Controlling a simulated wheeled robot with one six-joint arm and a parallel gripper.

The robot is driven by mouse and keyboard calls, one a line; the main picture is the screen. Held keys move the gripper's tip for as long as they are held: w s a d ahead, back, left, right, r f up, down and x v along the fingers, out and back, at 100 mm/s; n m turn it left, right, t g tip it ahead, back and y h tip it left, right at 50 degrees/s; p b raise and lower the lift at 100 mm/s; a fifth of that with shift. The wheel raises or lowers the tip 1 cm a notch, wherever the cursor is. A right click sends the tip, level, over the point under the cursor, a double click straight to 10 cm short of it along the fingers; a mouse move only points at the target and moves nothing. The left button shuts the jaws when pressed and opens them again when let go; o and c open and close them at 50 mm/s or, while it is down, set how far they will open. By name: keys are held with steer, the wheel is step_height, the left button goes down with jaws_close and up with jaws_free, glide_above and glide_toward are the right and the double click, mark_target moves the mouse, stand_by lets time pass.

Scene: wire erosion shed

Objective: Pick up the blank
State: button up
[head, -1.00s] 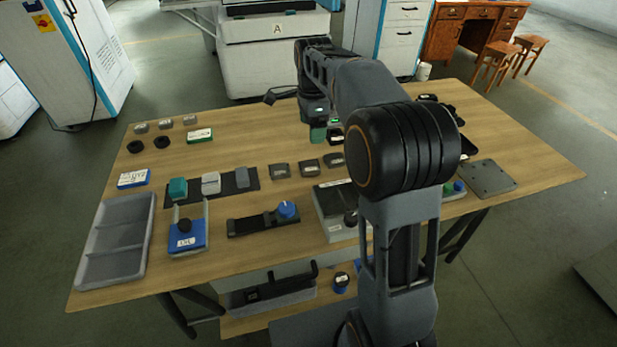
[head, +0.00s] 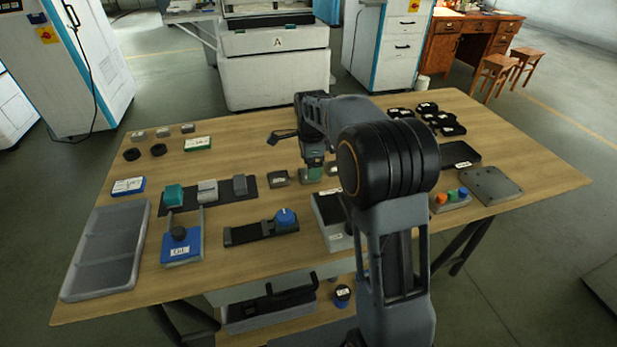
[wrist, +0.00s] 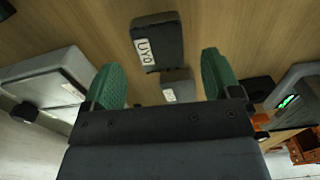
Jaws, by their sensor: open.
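Several small grey blocks with white labels could be the blank; I cannot tell which one is meant. In the head view, one grey block (head: 278,177) sits left of my gripper (head: 312,176), and another (head: 333,169) just right of it. My gripper hangs over the middle of this row and hides what is under it. In the wrist view, my gripper (wrist: 162,68) is open, its green fingers wide apart. A dark block labelled UYO (wrist: 158,42) and a smaller grey block (wrist: 178,87) show between and beyond the fingers, neither gripped.
A grey compartment tray (head: 108,250) lies at the table's left. A dark strip (head: 218,194) holds several blocks. A blue-knobbed fixture (head: 262,229) and a white-topped box (head: 330,215) stand in front of my gripper. Black parts (head: 440,122) crowd the back right.

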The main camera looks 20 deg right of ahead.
step_height(320, 180, down, 3)
steer(key=shift+f+b, duration=0.15)
steer(key=shift+b, duration=0.15)
steer(key=shift+c, duration=0.5)
steer(key=c, duration=1.2)
